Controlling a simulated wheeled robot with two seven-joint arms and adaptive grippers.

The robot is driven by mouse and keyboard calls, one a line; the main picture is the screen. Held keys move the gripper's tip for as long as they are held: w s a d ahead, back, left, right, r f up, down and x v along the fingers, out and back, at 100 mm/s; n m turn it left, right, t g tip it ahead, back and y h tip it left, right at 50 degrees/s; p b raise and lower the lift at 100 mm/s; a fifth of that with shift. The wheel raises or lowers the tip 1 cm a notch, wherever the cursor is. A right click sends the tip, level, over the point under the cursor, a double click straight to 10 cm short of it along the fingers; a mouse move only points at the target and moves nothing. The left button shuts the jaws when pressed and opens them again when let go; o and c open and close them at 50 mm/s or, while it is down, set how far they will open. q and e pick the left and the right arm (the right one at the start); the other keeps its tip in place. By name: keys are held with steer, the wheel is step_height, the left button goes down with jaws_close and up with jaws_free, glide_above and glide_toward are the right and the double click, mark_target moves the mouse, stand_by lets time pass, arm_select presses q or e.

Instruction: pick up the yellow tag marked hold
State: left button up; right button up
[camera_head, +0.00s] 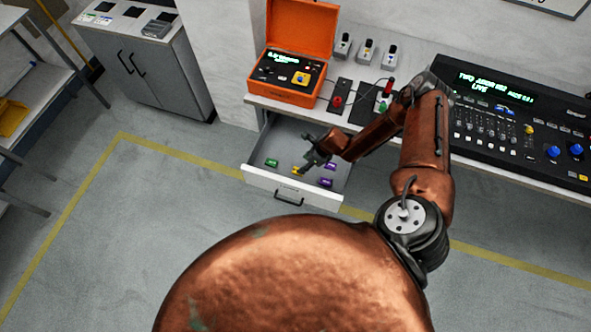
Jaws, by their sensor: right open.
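The yellow tag (295,170) lies in the open white drawer (262,179) under the counter, near the drawer's middle. A green tag (271,162) lies to the left, and two purple tags (327,182) lie to the right. My left gripper is not in view.
The counter above the drawer holds an open orange case (287,75), small switch boxes (338,97) and a large black console (510,125). A grey cabinet (150,70) stands at the upper left and a shelf (40,90) at the far left. The floor before the drawer is clear.

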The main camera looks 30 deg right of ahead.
steer(key=x, duration=0.2)
steer(key=b+x, duration=0.1)
steer(key=x, duration=0.1)
steer(key=s+x, duration=0.1)
steer(key=x, duration=0.1)
steer(key=shift+d+f+b, duration=0.15)
steer(key=shift+f+b, duration=0.2)
steer(key=shift+w+f, duration=0.2)
steer(key=shift+f, duration=0.15)
steer(key=shift+c, duration=0.5)
steer(key=c, duration=0.9)
